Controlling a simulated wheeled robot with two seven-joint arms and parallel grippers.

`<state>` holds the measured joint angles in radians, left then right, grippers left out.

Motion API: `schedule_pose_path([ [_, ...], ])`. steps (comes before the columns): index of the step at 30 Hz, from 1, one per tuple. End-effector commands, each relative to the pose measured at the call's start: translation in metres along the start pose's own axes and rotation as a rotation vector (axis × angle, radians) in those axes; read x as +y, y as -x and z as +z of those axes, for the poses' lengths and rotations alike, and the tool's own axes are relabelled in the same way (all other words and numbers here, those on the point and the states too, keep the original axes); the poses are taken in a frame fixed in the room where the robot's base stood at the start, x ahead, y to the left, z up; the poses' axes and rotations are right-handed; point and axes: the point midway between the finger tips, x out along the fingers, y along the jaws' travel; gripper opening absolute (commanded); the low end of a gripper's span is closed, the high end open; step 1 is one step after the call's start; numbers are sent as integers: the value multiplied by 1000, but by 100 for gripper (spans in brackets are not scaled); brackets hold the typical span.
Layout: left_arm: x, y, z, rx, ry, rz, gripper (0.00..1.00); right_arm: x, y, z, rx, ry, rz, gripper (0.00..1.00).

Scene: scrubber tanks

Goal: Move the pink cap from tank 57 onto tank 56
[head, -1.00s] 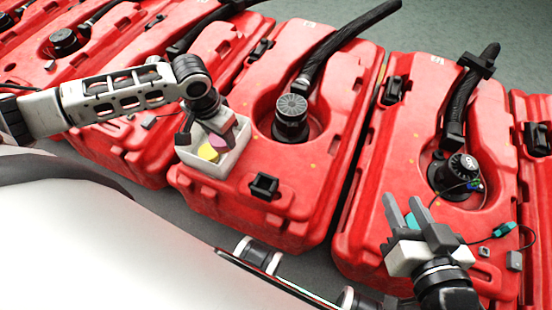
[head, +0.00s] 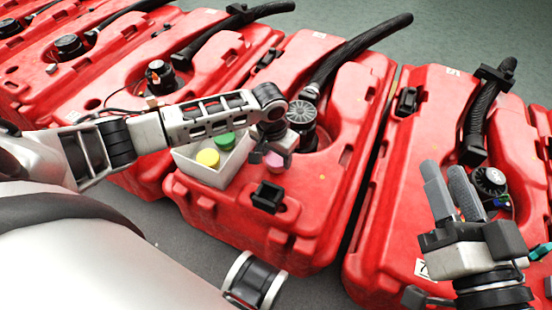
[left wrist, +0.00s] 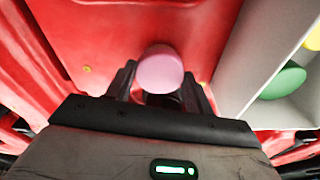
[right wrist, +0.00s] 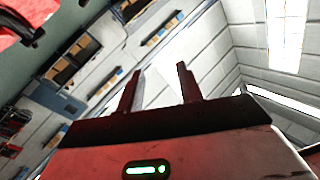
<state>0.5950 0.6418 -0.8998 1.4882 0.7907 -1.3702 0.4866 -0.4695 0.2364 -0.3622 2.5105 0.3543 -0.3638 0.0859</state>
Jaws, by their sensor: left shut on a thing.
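The pink cap (head: 273,161) is held between the fingers of my left gripper (head: 275,152), to the right of the white box and in front of the centre tank's black cap (head: 301,115). The left wrist view shows the pink cap (left wrist: 159,70) between the fingers, over red tank surface. My right gripper (head: 444,172) is raised over the right tank (head: 375,255), its fingers apart and empty, as the right wrist view (right wrist: 159,78) also shows. The centre tank (head: 330,185) carries the white box. I cannot read the tank numbers.
The white box (head: 193,171) holds a yellow cap (head: 208,158) and a green cap (head: 225,140). Black hoses (head: 345,50) rise behind the caps. The right tank has a black cap (head: 490,180). More red tanks stand to the left, one with an open-looking black neck (head: 160,76).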

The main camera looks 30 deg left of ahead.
Motion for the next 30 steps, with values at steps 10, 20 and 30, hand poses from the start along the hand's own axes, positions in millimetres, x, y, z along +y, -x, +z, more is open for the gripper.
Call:
schedule_pose_path([
  [10,0,-4,0,1,0,1,23,0,-1,-4,18,23,-4,36],
  [20,0,-5,1,1,0,1,74,0,-1,-3,13,18,-3,36],
  [30,0,27,-1,3,-1,1,74,-4,9,14,-109,-116,32,36],
])
